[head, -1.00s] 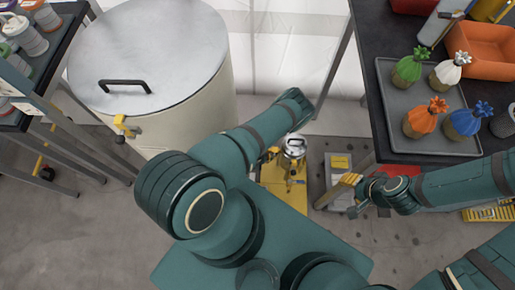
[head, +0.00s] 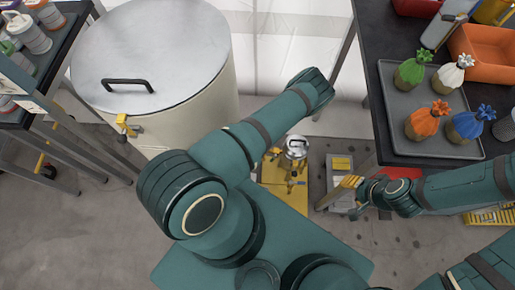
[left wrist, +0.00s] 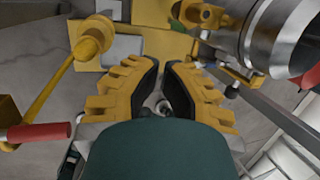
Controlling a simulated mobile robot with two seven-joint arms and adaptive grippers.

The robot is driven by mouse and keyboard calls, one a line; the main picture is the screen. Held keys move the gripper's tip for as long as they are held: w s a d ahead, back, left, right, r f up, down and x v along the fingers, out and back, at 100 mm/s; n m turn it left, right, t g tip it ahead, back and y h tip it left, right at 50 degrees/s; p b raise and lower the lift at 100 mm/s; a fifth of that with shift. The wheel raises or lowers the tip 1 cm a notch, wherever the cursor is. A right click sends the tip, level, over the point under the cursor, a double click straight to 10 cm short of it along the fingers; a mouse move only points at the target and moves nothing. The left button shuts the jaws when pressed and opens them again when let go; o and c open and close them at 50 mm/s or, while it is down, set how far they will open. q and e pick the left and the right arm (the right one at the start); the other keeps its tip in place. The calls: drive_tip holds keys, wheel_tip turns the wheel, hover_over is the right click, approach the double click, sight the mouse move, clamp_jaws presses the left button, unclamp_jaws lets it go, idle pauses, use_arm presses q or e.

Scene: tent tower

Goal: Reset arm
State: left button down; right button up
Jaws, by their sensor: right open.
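In the head view my left arm reaches up and right across the middle, and its gripper is hidden there. In the left wrist view my left gripper (left wrist: 162,66) has yellow fingers with black pads. Their tips are close together with a narrow gap, and nothing is clearly held. My right gripper (head: 347,187) is yellow, open and seemingly empty, low beside the dark table (head: 374,122) at the right. The floor below it shows in the head view.
A large lidded drum (head: 151,58) stands at upper left beside a rack of spools (head: 36,42). A yellow platform (head: 285,203) carries a silver-topped device (head: 296,148). A grey tray (head: 396,82) on the table holds colourful tufted items. An orange bin (head: 487,57) lies behind.

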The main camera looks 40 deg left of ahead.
idle(0.3)
use_arm(q)
drive_tip(key=d+r+n, duration=0.5)
drive_tip(key=r+n, duration=0.4)
drive_tip(key=n, duration=0.3)
drive_tip(key=w+d+r+n+g+h, duration=0.1)
drive_tip(key=d+r+n, duration=0.5)
drive_tip(key=n, duration=0.6)
wheel_tip(320, 180, up, 3)
drive_tip(key=shift+f, duration=0.1)
drive_tip(key=c, duration=1.7)
unclamp_jaws()
drive_tip(key=d+r+n, duration=0.1)
drive_tip(key=r+n, duration=0.1)
drive_tip(key=s+d+r+n+h, duration=0.1)
drive_tip(key=r+n, duration=0.1)
drive_tip(key=r, duration=0.1)
drive_tip(key=d+r+n, duration=0.1)
drive_tip(key=r+n, duration=0.1)
drive_tip(key=shift+s+d+r+n+g, duration=0.2)
drive_tip(key=shift+n+g, duration=0.1)
drive_tip(key=shift+g, duration=0.1)
drive_tip(key=shift+s+d+r, duration=0.1)
drive_tip(key=shift+d+r, duration=0.05)
drive_tip(key=shift+r, duration=0.15)
clamp_jaws()
drive_tip(key=shift+n, duration=0.3)
